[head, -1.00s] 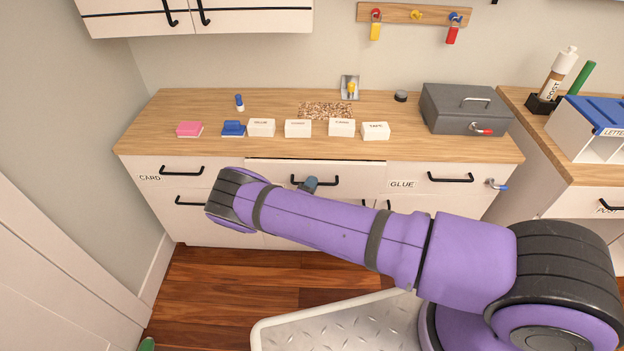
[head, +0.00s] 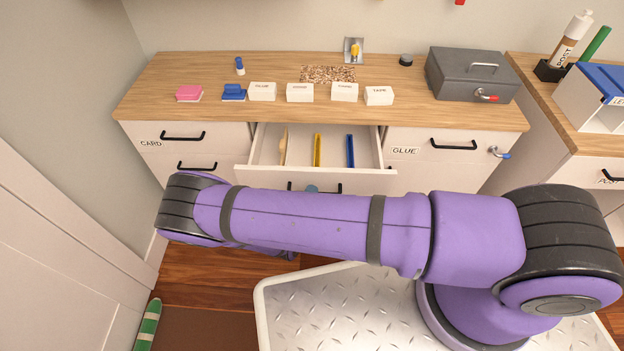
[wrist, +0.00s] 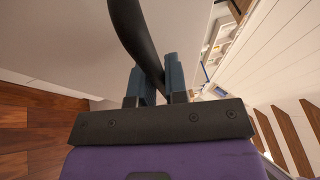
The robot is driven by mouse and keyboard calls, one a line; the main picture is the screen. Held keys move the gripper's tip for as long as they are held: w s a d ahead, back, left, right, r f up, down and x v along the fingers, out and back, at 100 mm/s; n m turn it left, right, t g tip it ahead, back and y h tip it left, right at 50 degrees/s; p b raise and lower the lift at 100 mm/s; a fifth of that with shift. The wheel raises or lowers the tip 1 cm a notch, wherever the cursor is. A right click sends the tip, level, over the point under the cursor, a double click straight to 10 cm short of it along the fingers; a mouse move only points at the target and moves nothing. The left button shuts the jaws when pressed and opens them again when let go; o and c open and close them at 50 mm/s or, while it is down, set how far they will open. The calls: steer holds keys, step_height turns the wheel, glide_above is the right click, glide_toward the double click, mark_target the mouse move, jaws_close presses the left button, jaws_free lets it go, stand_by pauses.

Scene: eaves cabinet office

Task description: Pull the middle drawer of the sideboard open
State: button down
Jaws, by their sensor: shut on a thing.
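The sideboard (head: 140,102) has a wooden top and white drawers. Its middle drawer (head: 250,174) stands pulled out, with its inside showing in the head view. The drawer's black handle (head: 332,187) is partly hidden behind my purple arm. In the wrist view the handle (wrist: 132,35) runs between the two blue-grey fingers of my gripper (wrist: 157,82), which is shut on it. In the head view only a small bit of the gripper (head: 312,189) shows at the handle.
Several white labelled boxes (head: 300,92) and a grey cash box (head: 470,75) are on the top. A key (head: 499,153) sticks out at the GLUE drawer.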

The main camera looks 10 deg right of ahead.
steer(key=s+a, duration=0.2)
steer(key=s, duration=0.8)
steer(key=shift+s+a, duration=0.15)
steer(key=shift+a, duration=0.25)
steer(key=c, duration=1.2)
jaws_free()
steer(key=shift+o, duration=0.2)
steer(key=shift+s, duration=0.1)
